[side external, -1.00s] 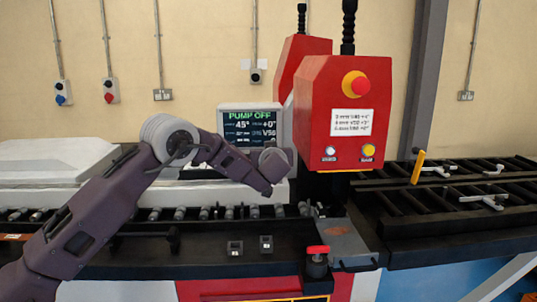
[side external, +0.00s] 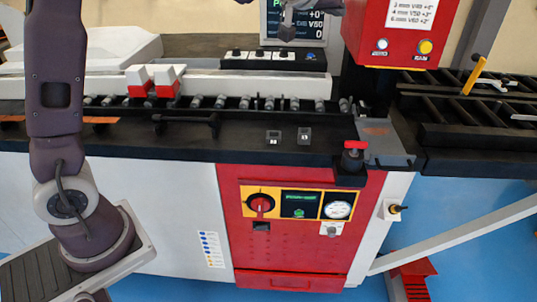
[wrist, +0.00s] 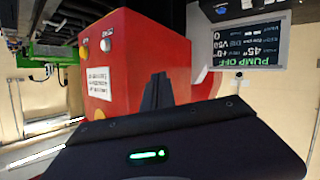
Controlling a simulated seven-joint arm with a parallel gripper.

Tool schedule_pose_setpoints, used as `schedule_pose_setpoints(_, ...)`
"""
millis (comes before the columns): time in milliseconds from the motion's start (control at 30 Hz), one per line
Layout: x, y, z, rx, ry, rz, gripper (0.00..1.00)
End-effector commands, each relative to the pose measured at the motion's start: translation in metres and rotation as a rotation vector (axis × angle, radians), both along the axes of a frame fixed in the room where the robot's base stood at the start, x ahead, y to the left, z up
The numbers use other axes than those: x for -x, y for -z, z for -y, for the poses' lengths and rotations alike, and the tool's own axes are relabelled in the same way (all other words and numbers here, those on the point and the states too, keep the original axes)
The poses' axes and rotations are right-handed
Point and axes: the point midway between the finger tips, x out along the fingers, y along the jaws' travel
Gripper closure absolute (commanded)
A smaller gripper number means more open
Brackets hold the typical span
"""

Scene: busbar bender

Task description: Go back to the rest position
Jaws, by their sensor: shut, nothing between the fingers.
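My gripper (side external: 288,28) hangs at the top edge of the side external view, in front of the display (side external: 318,22). Most of my forearm is above the picture. In the wrist view my gripper (wrist: 157,90) shows as dark fingers, shut together with nothing between them. It is clear of the bench and points toward the red bending head (wrist: 145,50) and the display (wrist: 243,42), which reads "PUMP OFF".
The red-topped knob (side external: 354,147) stands at the bench's right front. Two small switches (side external: 274,137) sit on the black bench. The red front panel has a rotary switch (side external: 261,204) and a gauge (side external: 337,208).

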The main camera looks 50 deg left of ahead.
Motion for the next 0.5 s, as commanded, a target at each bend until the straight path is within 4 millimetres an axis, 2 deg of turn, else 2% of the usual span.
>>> schedule_pose_setpoints(33,0.045,-0.014,0.020,0.017,0.093,-0.042,1.00)
schedule_pose_setpoints(133,0.139,-0.005,0.052,0.023,0.244,-0.184,1.00)
schedule_pose_setpoints(167,0.168,0.002,0.058,0.016,0.276,-0.230,1.00)
schedule_pose_setpoints(200,0.206,0.013,0.062,0.006,0.308,-0.295,1.00)
schedule_pose_setpoints(267,0.261,0.034,0.064,-0.015,0.336,-0.392,1.00)
schedule_pose_setpoints(300,0.295,0.050,0.062,-0.032,0.343,-0.455,1.00)
schedule_pose_setpoints(400,0.364,0.086,0.051,-0.071,0.331,-0.591,1.00)
schedule_pose_setpoints(500,0.409,0.110,0.039,-0.101,0.303,-0.681,1.00)
